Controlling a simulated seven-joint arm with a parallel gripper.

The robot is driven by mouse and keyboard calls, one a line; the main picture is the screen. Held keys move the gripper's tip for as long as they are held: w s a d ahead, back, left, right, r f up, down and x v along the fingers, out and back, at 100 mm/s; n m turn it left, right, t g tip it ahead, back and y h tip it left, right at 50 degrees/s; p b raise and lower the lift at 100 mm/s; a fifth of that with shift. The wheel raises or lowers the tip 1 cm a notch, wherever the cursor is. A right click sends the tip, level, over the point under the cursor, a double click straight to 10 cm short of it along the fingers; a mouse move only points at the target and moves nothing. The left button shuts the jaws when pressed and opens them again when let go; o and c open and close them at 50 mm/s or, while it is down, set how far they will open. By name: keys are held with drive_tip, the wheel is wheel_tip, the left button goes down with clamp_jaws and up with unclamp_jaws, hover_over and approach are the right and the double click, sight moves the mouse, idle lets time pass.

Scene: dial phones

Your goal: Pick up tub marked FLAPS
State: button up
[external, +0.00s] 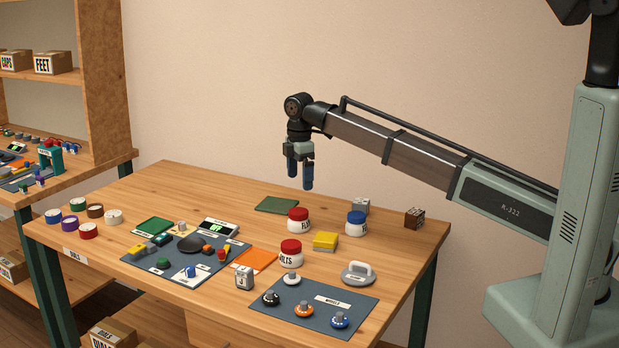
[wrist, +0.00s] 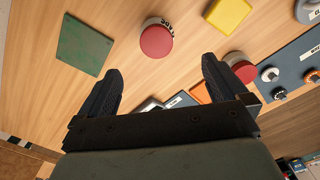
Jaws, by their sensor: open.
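The tub marked FLAPS (external: 298,226) is white with a red lid and stands upright near the back middle of the table; its label is only partly readable. In the wrist view its red lid (wrist: 156,41) shows just beyond the fingertips, between their lines. My gripper (external: 300,184) is open and empty, pointing down above the table near this tub, with no contact seen. Its two dark fingers also show in the wrist view (wrist: 161,72). A second red-lidded tub (external: 290,258), its label ending in LTS, stands nearer the front; its lid is partly behind a finger in the wrist view (wrist: 242,70).
A blue-lidded tub (external: 356,228) and a yellow block (external: 325,241) stand right of the FLAPS tub. A green square (external: 276,205) lies flat behind it. A dark mat with knobs (external: 345,300) and a grey handled object (external: 358,273) are at front right. The left-back tabletop is clear.

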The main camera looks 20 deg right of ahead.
sight(299, 211)
wheel_tip(299, 211, down, 8)
drive_tip(key=shift+r, duration=0.15)
drive_tip(key=shift+w+a+f, duration=0.1)
drive_tip(key=shift+w+f, duration=0.05)
drive_tip(key=shift+f, duration=1.4)
drive_tip(key=shift+w+a+f, duration=0.1)
drive_tip(key=shift+w+f, duration=0.05)
drive_tip(key=shift+f, duration=1.4)
drive_tip(key=shift+c, duration=0.2)
drive_tip(key=c, duration=1.2)
